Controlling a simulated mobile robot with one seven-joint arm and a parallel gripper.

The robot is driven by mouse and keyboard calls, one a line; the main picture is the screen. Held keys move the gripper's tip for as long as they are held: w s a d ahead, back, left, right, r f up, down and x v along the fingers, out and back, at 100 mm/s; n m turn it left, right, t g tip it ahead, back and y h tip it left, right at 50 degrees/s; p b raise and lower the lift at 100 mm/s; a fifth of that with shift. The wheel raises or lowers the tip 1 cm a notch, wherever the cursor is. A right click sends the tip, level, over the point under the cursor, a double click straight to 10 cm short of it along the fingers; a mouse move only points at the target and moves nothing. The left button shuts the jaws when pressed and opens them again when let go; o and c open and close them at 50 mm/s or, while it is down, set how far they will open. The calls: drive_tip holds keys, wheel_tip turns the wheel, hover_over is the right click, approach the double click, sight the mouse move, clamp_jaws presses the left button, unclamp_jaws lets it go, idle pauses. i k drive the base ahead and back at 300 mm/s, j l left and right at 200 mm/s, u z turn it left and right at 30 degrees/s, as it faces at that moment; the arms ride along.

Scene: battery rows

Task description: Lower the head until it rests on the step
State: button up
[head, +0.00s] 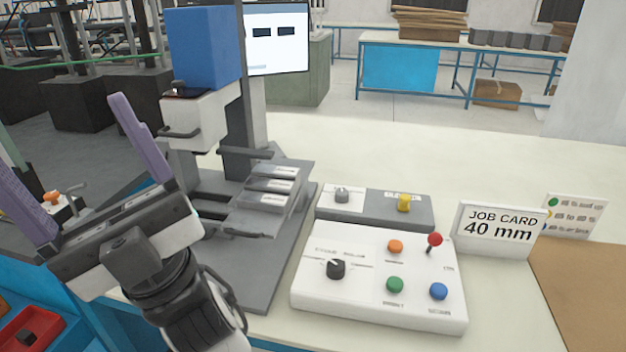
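The head (194,118) is a pale block below a blue housing (203,45) on a grey column stand. My gripper (62,130) has purple fingers spread wide, empty, in front of the stand's left side. The white control box (365,300) has a black knob (336,268), orange, green and blue buttons, and a red-topped lever (434,241).
A red bin (30,332) is at lower left.

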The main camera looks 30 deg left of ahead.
sight(202, 41)
drive_tip(key=u, duration=1.3)
drive_tip(key=i+j+u, duration=0.3)
drive_tip(key=i+j, duration=0.15)
drive_tip(key=j, duration=0.1)
